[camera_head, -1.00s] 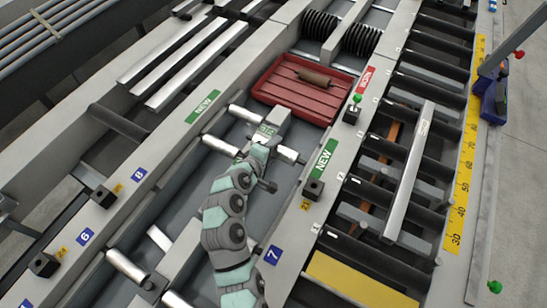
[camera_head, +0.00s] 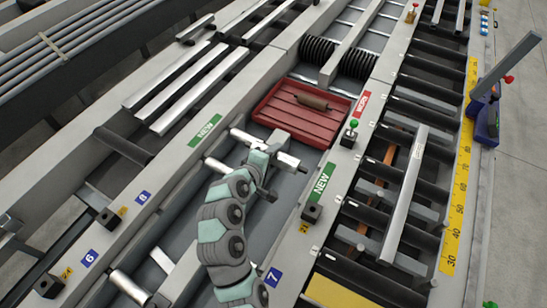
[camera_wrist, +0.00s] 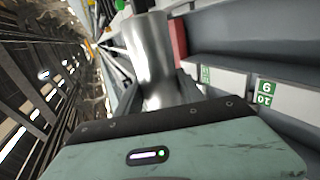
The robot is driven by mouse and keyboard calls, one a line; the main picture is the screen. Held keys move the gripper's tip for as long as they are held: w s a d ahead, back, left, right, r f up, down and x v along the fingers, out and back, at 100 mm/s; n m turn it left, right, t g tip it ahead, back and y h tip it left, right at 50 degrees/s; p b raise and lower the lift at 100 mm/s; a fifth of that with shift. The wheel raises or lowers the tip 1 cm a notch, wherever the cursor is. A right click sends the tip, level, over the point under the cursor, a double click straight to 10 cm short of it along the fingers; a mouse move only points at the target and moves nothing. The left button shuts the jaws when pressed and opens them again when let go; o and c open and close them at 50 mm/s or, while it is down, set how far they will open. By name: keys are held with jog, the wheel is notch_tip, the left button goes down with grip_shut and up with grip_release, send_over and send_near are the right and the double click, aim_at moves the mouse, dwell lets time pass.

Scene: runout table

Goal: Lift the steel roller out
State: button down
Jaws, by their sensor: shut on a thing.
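The steel roller (camera_head: 288,160) is a bright silver cylinder lying across the bay in the head view, just in front of the red tray. My gripper (camera_head: 269,149) is shut on it near its middle. Its left end (camera_head: 240,135) also shows, and my wrist hides the part between. In the wrist view the shiny roller (camera_wrist: 150,55) rises from the top edge of my gripper body; the fingertips are hidden. I cannot tell how far the roller stands above its seats.
The red tray (camera_head: 330,137) holds a dull brownish roller (camera_head: 312,102). Green NEW labels (camera_head: 322,183) mark both side rails. A black post with a green button (camera_head: 351,128) stands close on the right rail. Another roller (camera_head: 130,288) lies in the bay at lower left.

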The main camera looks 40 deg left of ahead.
jog(key=shift+r+p, duration=1.25)
jog(key=shift+r, duration=1)
